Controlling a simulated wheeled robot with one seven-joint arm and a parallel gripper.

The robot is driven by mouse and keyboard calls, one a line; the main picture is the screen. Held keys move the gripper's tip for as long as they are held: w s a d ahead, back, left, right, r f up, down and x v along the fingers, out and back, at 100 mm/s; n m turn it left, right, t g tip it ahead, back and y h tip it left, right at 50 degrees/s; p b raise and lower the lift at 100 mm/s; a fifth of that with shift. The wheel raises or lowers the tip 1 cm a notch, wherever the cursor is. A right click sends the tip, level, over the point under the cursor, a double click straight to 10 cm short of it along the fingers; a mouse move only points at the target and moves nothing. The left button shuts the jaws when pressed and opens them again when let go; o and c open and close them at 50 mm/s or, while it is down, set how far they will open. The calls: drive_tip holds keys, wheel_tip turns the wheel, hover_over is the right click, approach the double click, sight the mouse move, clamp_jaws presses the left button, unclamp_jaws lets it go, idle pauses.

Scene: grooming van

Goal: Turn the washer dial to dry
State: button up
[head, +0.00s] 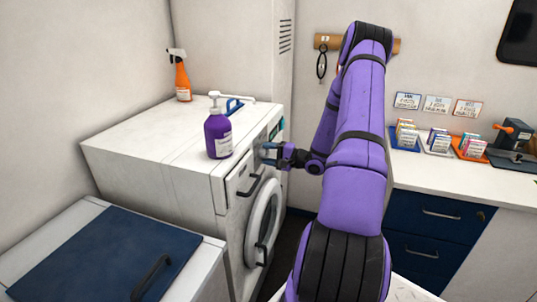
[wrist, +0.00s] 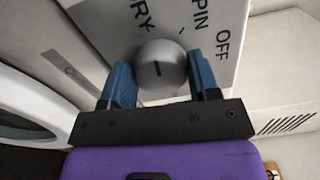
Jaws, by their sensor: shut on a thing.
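The washer (head: 140,135) is a white front-loader with its round door on the front. Its dial (wrist: 161,62) is a grey round knob with a short dark mark on its face. Printed labels around it in the wrist view read DRY (wrist: 140,12), SPIN (wrist: 203,18) and OFF (wrist: 223,42), partly cut by the frame edge. I cannot tell which label the mark points to. My gripper (wrist: 160,80) has its blue fingers on both sides of the dial and is shut on it. In the head view my gripper (head: 269,153) meets the front panel, and the dial is mostly hidden.
A purple pump bottle (head: 218,135) stands on the washer top near the front edge, close to my gripper. An orange spray bottle (head: 182,80) stands at the back. A chest with a blue lid (head: 95,255) is at the left. A counter with blue drawers (head: 430,225) is at the right.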

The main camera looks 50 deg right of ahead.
drive_tip(key=shift+f+n, duration=0.1)
drive_tip(key=shift+n, duration=0.5)
drive_tip(key=o, duration=0.9)
drive_tip(key=v, duration=1.1)
